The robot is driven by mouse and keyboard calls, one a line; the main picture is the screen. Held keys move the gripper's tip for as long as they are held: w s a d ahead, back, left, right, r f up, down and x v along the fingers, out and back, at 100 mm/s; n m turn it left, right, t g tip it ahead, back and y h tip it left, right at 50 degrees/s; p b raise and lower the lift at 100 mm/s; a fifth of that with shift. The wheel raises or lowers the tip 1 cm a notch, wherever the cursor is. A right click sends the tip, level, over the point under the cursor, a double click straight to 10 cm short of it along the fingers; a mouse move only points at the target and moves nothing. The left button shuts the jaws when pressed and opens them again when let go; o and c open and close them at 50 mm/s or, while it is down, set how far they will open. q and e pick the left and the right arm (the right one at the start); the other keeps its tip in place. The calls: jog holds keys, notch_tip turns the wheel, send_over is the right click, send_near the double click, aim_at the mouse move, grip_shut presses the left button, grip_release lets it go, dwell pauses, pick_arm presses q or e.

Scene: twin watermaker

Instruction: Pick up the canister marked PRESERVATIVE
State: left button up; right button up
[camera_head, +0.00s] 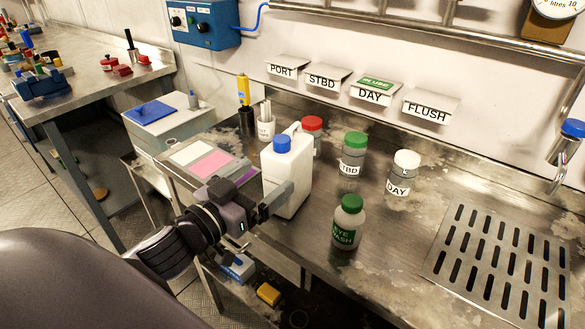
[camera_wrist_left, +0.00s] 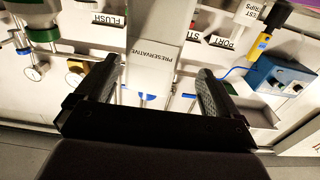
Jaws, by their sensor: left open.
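The white canister (camera_head: 287,178) with a blue cap stands upright on the steel bench in the head view. In the left wrist view the canister (camera_wrist_left: 152,62) shows its PRESERVATIVE label, framed between my two fingers. My left gripper (camera_head: 276,200) is open at the canister's lower part, with one finger in front of its near side; the other finger is hidden in the head view. In the left wrist view, the gripper (camera_wrist_left: 158,72) has a visible gap on each side of the canister. My right gripper is not in view.
A red-capped bottle (camera_head: 312,124) stands just behind the canister. A green-capped STBD bottle (camera_head: 352,158), a white-capped DAY bottle (camera_head: 402,178) and an EYE WASH bottle (camera_head: 346,225) stand to the right. A cup of sticks (camera_head: 265,127) is behind left. A slotted drain (camera_head: 505,265) lies right.

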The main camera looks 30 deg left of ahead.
pick_arm(q)
jog(key=shift+w+d, duration=0.1)
jog(key=w, duration=0.2)
jog(key=w+p, duration=0.1)
jog(key=w, duration=0.3)
jog(key=shift+w+d+f, duration=0.15)
jog(key=shift+w+d, duration=0.15)
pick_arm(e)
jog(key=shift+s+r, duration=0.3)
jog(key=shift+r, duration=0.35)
pick_arm(q)
jog(key=shift+c, duration=0.4)
jog(key=c, duration=1.5)
grip_shut()
jog(key=shift+r, duration=0.25)
